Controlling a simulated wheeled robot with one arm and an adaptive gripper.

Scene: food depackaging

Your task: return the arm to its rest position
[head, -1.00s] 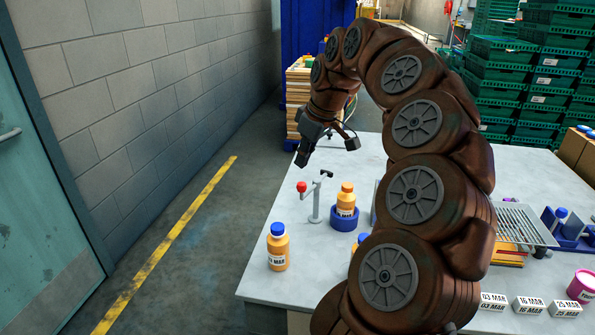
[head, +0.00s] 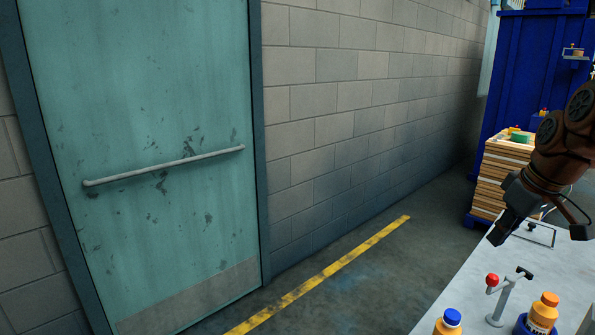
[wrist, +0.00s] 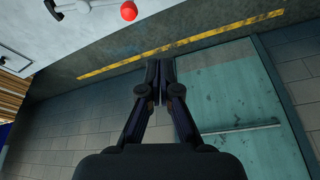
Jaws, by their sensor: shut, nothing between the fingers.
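My arm (head: 570,140) enters the head view at the right edge and hangs over the table's far left side. My gripper (head: 497,235) points down and left, above and behind the red-knobbed lever stand and apart from it. In the wrist view my gripper (wrist: 160,80) has its two dark fingers together with nothing between them. The rest of the arm is outside the head view.
The lever stand (head: 502,300) is on the table (head: 455,295). A blue-capped bottle (head: 449,324) and an orange-capped bottle (head: 543,314) stand near it. A crate stack (head: 500,180) is behind. Clear floor lies left, by the wall and teal door (head: 150,120).

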